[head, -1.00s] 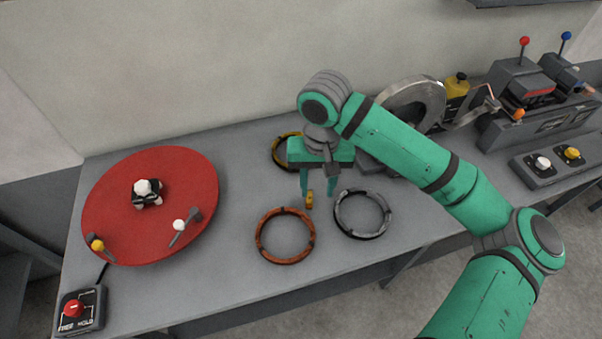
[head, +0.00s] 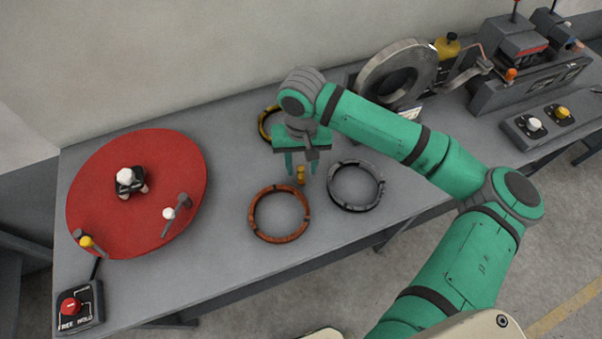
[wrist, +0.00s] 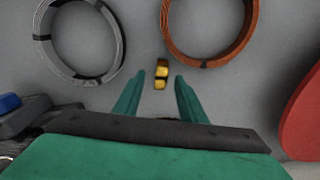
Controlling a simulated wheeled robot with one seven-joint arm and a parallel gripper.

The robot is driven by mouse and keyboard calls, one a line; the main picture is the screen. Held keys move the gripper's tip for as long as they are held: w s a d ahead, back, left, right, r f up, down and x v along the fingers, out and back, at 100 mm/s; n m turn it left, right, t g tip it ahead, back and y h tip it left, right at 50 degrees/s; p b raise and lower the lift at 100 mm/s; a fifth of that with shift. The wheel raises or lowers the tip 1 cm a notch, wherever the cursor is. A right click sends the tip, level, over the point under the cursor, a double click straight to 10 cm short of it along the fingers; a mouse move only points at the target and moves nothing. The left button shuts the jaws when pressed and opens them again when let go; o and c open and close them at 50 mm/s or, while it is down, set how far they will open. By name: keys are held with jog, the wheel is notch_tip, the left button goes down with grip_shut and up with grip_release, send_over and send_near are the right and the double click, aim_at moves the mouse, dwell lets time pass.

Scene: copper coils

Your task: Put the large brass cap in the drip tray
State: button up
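A small brass piece with a dark band (head: 301,176) is on the grey bench between the orange ring and the grey ring. It may be the large brass cap, but I cannot tell its size class. In the wrist view the brass piece (wrist: 161,74) lies centred in the gap at my fingertips. My gripper (head: 302,170) points down over it, open, with a visible gap on both sides in the wrist view (wrist: 160,80). I cannot tell its exact height above the bench. I cannot make out a drip tray in these views.
A copper-orange ring (head: 280,240) and a grey ring (head: 332,201) lie close on either side. A yellow-black ring (head: 264,127) is behind my gripper. A red disc (head: 90,180) with small fittings fills the left. A grey machine (head: 490,95) stands at right.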

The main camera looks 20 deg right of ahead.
aim_at(301, 170)
jog(key=shift+a+f, duration=0.1)
jog(key=shift+f, duration=1.4)
jog(key=shift+c, duration=0.4)
grip_shut()
jog(key=shift+r, duration=0.1)
